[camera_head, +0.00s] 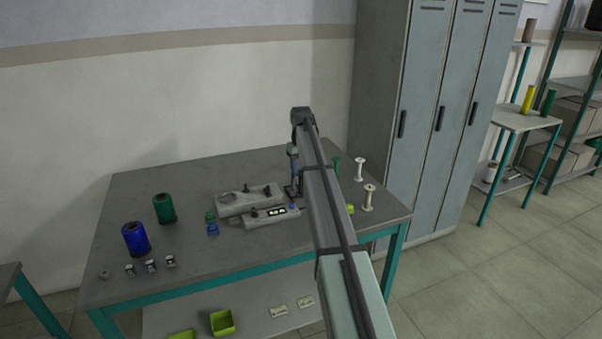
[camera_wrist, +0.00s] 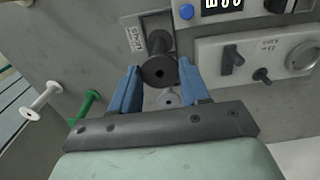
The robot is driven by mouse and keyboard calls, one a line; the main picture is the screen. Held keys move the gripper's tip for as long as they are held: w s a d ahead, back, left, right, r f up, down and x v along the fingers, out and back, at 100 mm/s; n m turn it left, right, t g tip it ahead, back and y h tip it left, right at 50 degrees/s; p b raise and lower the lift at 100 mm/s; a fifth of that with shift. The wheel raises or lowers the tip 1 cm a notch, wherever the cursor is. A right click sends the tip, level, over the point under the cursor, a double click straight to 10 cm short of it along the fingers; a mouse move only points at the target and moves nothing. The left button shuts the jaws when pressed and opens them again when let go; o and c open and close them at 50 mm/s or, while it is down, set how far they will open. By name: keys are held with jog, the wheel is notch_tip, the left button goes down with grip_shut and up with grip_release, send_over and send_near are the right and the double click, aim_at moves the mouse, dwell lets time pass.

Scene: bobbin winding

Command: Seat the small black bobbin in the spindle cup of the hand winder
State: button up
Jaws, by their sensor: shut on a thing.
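In the wrist view my gripper (camera_wrist: 158,72) has its two blue fingers closed on either side of the black bobbin (camera_wrist: 159,74). One dark round flange with a small centre hole faces the camera. A light grey ring with a dark centre (camera_wrist: 168,98), possibly the spindle cup, shows between the fingers; contact with the bobbin cannot be told. In the head view my gripper (camera_head: 293,188) is at the right end of the hand winder (camera_head: 262,196); the bobbin is not discernible there.
A grey panel with knobs (camera_wrist: 275,58) lies right of the fingers in the wrist view. White spools (camera_head: 368,198) and a green spool (camera_head: 336,166) stand to the right on the table. Blue (camera_head: 136,239) and green (camera_head: 164,208) thread cones stand left.

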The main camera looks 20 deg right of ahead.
jog(key=shift+r, duration=0.55)
jog(key=s+a+r+m, duration=0.2)
jog(key=s+a, duration=0.8)
jog(key=s+a+r+m, duration=0.2)
jog(key=s+a+r, duration=0.1)
jog(key=s+a, duration=0.7)
jog(key=w+a+r+n, duration=0.1)
jog(key=w+a+n, duration=0.15)
jog(key=w, duration=1.15)
jog(key=w+a+n, duration=0.2)
jog(key=w+a, duration=0.2)
jog(key=w, duration=0.9)
jog(key=shift+m, duration=0.25)
jog(key=shift+a+f, duration=0.2)
jog(key=shift+f, duration=1.9)
jog(key=shift+f, duration=0.95)
